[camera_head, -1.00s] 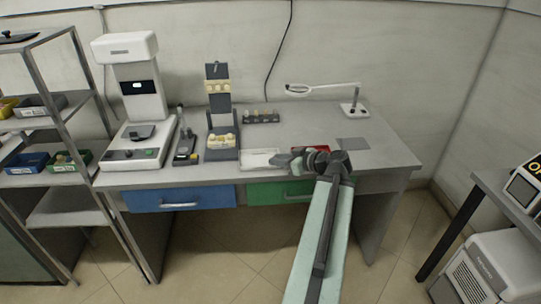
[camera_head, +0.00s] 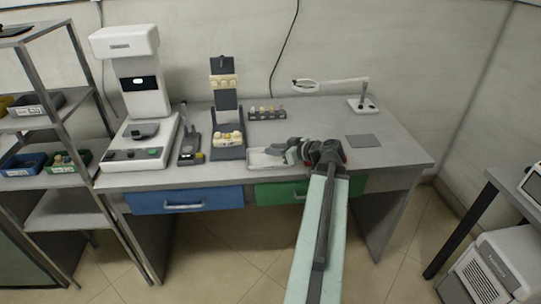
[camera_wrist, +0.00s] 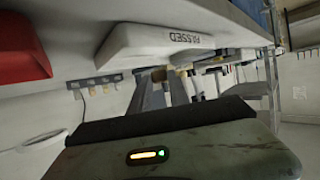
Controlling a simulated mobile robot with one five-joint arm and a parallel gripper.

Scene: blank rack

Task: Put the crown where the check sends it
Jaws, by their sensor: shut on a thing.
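My gripper (camera_head: 293,151) is low over the front of the desk, at the right end of a white tray (camera_head: 262,163). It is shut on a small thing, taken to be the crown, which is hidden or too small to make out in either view. The white tray shows close in the wrist view (camera_wrist: 150,42), with the printed word PASSED. A red tray (camera_wrist: 22,50) is beside it there; in the head view my arm mostly hides it. A scanner-like white machine (camera_head: 135,85) stands at the desk's left.
A handheld device (camera_head: 190,148) and an articulator with tooth models (camera_head: 228,137) stand left of the tray. A dark rack with small pieces (camera_head: 267,113) is behind. A ring magnifier (camera_head: 362,104) and grey mat (camera_head: 362,141) are at right. Shelves (camera_head: 45,130) flank the desk.

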